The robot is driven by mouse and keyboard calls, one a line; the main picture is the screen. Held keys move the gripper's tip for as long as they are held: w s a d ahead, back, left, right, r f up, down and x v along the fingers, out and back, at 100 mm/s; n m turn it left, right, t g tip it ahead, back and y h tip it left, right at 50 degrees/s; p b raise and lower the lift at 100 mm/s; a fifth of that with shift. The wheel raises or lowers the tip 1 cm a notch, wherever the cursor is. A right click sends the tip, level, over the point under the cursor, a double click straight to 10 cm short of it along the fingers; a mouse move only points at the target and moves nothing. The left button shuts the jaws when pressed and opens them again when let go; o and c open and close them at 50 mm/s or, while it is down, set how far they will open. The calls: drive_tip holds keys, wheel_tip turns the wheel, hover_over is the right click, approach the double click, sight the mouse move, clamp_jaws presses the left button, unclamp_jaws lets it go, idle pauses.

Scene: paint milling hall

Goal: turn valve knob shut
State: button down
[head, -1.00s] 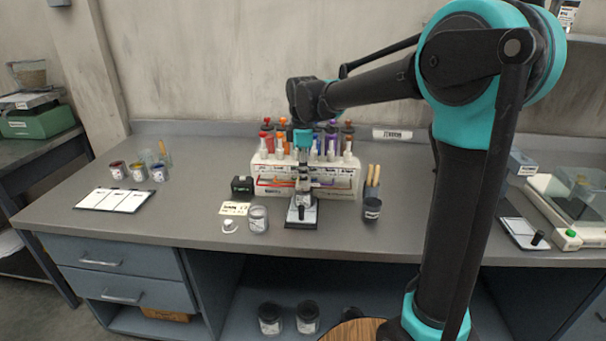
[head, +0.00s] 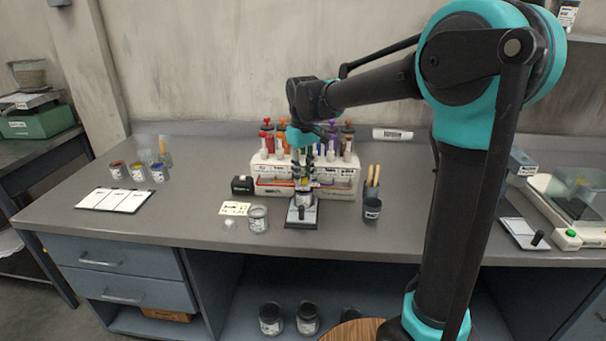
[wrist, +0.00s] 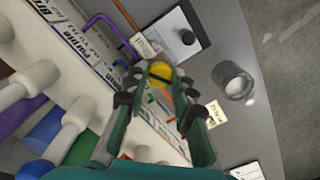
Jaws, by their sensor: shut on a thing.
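The valve knob (wrist: 160,73) is a small round yellow piece between my fingertips in the wrist view. My gripper (wrist: 161,70) is shut on it, with a fingertip on either side. A small white label reading "Shut" (wrist: 140,42) lies close by. In the head view my gripper (head: 303,183) points down just in front of the white rack (head: 262,172); the knob is mostly hidden there by the fingers. The valve body under the fingers is also largely hidden.
A grey plate with a black post (head: 302,213) stands in front of the gripper. A clear jar (head: 258,219) and a printed card (head: 235,208) lie left of it, a dark cup with wooden sticks (head: 372,208) right. Several tubes fill the rack.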

sight(303, 177)
drive_tip(key=m, duration=0.5)
drive_tip(key=shift+m, duration=0.4)
idle(0.4)
drive_tip(key=c, duration=1.3)
unclamp_jaws()
drive_tip(key=shift+o, duration=0.2)
wheel_tip(303, 177, up, 12)
